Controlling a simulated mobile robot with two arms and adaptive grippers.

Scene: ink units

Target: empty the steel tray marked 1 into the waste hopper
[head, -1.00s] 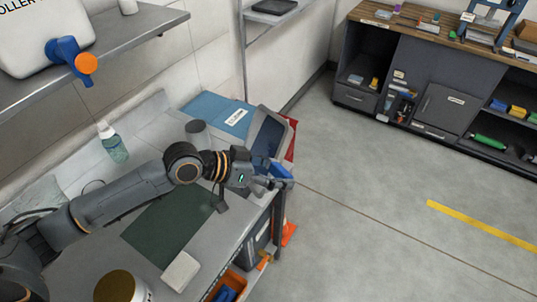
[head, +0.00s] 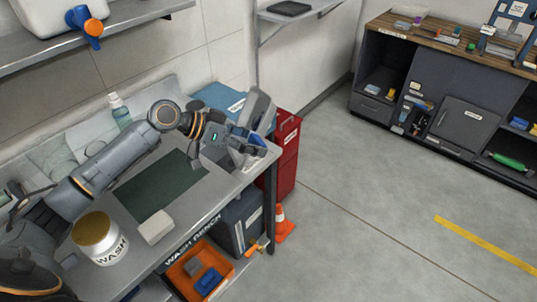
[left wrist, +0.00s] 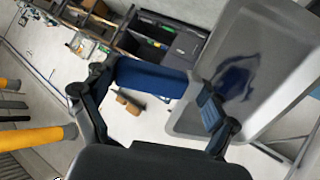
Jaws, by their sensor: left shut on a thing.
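A grey steel tray (head: 258,108) is held steeply tilted at the far right end of the wash bench. Its number cannot be seen. My right gripper is not in view.
The floor to the right is clear.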

